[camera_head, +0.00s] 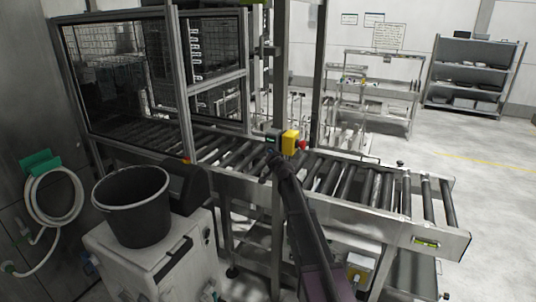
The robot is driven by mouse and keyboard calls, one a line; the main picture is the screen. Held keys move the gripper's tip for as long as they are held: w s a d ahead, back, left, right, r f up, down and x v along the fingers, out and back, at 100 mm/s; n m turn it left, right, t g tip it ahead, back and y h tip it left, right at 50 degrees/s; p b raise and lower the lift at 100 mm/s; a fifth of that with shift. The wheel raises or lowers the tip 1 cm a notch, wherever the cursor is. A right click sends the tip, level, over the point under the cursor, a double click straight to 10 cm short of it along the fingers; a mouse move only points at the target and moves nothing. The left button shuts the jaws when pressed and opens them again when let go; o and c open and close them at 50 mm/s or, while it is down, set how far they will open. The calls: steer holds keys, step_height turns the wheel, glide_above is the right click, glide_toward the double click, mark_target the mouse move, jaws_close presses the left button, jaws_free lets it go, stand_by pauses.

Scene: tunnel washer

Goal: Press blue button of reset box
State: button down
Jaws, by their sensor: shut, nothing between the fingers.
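A small dark grey box with a pale greenish face (273,136), which may be the reset box, is on the upright post beside the conveyor. A blue button cannot be made out; my gripper may hide part of that face. A yellow box (290,142) with a red button (303,145) sits just right of it. My dark arm reaches up from the bottom of the view, and my gripper (273,154) is shut and empty, just below the grey box. I cannot tell whether it touches the box.
A roller conveyor (440,232) runs from the glazed metal enclosure (110,70) to the right. A black bucket (133,205) stands on a pale cabinet at lower left. A coiled hose (52,205) hangs on the left wall. The floor (480,170) at right is clear.

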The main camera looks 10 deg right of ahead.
steer(key=shift+w+d, duration=0.3)
steer(key=shift+w, duration=0.1)
stand_by(0.8)
steer(key=shift+s, duration=0.1)
stand_by(0.4)
steer(key=shift+s+a, duration=0.55)
steer(key=shift+s, duration=0.1)
steer(key=s+a, duration=0.1)
steer(key=s, duration=0.1)
steer(key=s+a, duration=0.2)
stand_by(0.7)
stand_by(0.6)
